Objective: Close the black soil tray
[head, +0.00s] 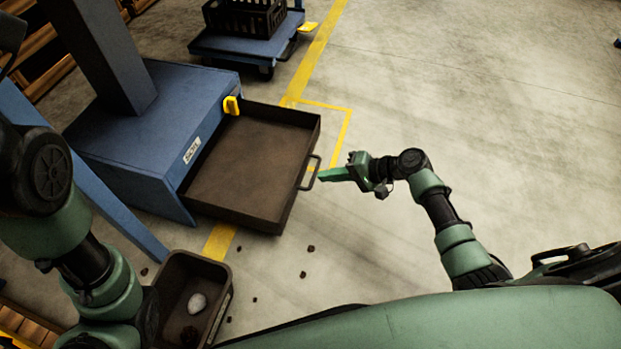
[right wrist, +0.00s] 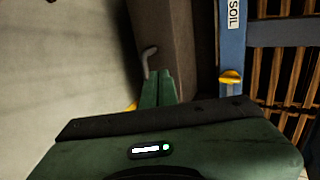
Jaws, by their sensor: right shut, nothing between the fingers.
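The black soil tray (head: 250,165) is pulled well out of the blue housing (head: 150,150), which has a SOIL label on its front. It is empty apart from a thin brown film. Its bar handle (head: 310,173) is on the outer face, and the handle also shows in the right wrist view (right wrist: 148,62). My right gripper (head: 323,174) is shut and empty, its fingertips close beside the handle; I cannot tell whether they touch. My left arm comes in at the left, with its gripper out of view.
A yellow latch (head: 231,105) sits on the housing beside the tray; it also shows in the right wrist view (right wrist: 230,77). A dark bin (head: 226,290) with a pale lump stands below. Soil clods dot the floor. A blue cart (head: 245,47) with a crate is behind. Floor at right is clear.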

